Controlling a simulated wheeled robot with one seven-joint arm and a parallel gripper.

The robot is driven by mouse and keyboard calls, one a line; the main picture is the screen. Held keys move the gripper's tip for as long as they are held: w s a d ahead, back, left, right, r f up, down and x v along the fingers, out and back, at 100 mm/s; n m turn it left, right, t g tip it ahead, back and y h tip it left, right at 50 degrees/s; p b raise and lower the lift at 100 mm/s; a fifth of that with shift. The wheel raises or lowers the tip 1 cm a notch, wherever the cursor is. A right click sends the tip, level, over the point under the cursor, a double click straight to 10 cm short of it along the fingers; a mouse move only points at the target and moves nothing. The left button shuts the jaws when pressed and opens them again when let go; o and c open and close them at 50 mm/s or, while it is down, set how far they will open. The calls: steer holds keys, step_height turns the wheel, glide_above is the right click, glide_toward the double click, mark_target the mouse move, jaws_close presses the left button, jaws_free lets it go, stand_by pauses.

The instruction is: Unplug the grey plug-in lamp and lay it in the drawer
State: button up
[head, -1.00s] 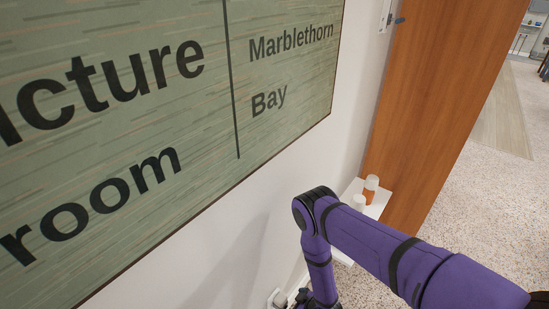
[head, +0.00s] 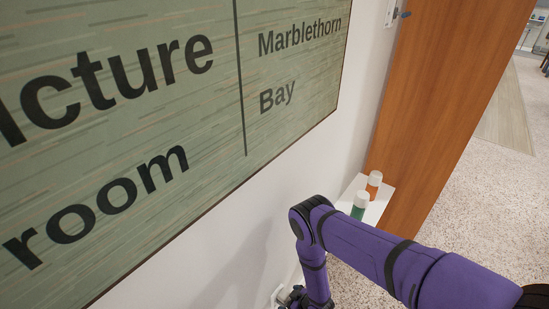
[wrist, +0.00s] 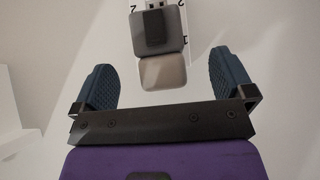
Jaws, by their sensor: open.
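In the wrist view the grey plug-in lamp (wrist: 157,33) sits on a white outlet plate (wrist: 184,12) marked with small numerals. Its lower part (wrist: 163,72) is a paler, rounded block. My gripper (wrist: 161,62) is open, with one blue finger on each side of the lamp's lower end and a gap on both sides. I cannot tell how deep the fingers reach. In the head view the outlet area (head: 277,295) shows only as a small white bit at the bottom edge, partly behind my wrist. I cannot make out a drawer in either view.
A large green sign (head: 170,110) covers the wall on the left. A white ledge (head: 378,208) beyond my arm holds a green bottle (head: 358,209) and an orange bottle (head: 373,188). A wooden panel (head: 440,100) stands behind it. Speckled floor (head: 490,190) lies open at the right.

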steer(key=shift+x, duration=2.25)
steer(key=shift+a, duration=0.1)
steer(key=shift+a, duration=0.25)
steer(key=shift+w, duration=0.1)
steer(key=c, duration=1.6)
steer(key=shift+s+d+f, duration=0.1)
steer(key=shift+s+d, duration=0.5)
steer(key=shift+d, duration=0.1)
steer(key=shift+s+d+f, duration=0.15)
steer(key=shift+s+d, duration=0.4)
steer(key=shift+d, duration=0.2)
steer(key=shift+c, duration=0.5)
steer(key=shift+s+d+r, duration=0.1)
steer(key=shift+s+d, duration=0.25)
steer(key=shift+d, duration=0.2)
steer(key=shift+s+d, duration=0.35)
steer(key=shift+d, duration=0.25)
